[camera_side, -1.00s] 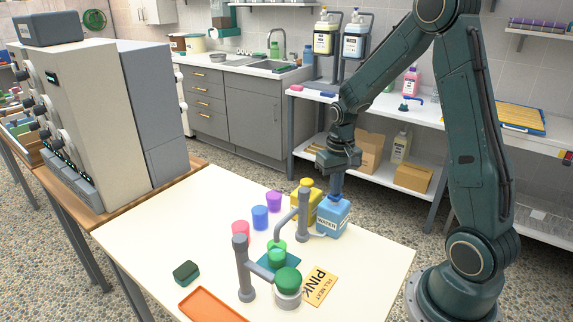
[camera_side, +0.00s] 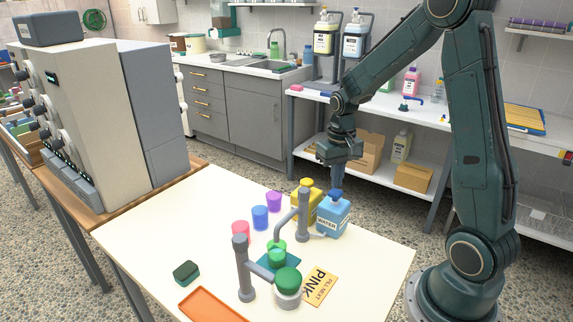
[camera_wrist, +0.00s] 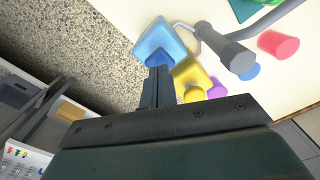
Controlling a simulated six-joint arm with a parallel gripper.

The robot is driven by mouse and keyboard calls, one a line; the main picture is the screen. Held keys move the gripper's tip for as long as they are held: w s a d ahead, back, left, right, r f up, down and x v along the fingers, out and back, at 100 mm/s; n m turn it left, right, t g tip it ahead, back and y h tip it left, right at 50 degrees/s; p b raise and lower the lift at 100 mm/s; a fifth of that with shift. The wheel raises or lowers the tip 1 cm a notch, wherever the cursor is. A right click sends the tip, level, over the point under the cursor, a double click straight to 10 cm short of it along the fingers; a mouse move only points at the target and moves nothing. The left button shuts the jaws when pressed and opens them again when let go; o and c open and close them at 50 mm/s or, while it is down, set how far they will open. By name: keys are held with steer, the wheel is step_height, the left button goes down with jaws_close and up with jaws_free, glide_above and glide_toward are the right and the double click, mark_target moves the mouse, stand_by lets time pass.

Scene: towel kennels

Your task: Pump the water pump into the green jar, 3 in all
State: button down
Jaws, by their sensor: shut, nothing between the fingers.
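The blue pump bottle labelled WATER (camera_side: 333,218) stands upright at the far right edge of the table, its blue pump head (camera_side: 336,193) up. My gripper (camera_side: 338,182) is shut and empty, pointing down just above the pump head; a small gap seems to show between them. In the wrist view the shut fingers (camera_wrist: 157,88) cover part of the blue bottle (camera_wrist: 157,45). The green jar (camera_side: 277,252) stands on a teal square mat (camera_side: 293,263), under a grey spout arm. I cannot tell what is inside the jar.
A yellow pump bottle (camera_side: 306,208) stands just left of the water bottle. Purple, blue and pink cups stand left of it. Grey posts (camera_side: 302,225), a green-topped pot (camera_side: 288,285), a PINK card (camera_side: 319,287), a sponge (camera_side: 186,272) and an orange tray (camera_side: 208,305) are nearer. The left tabletop is clear.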

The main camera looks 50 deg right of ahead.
steer(key=shift+f, duration=1.5)
steer(key=shift+r, duration=0.1)
stand_by(0.3)
steer(key=shift+r, duration=1.4)
steer(key=shift+f, duration=1.35)
stand_by(0.3)
steer(key=shift+r, duration=1.35)
step_height(320, 180, up, 6)
stand_by(0.9)
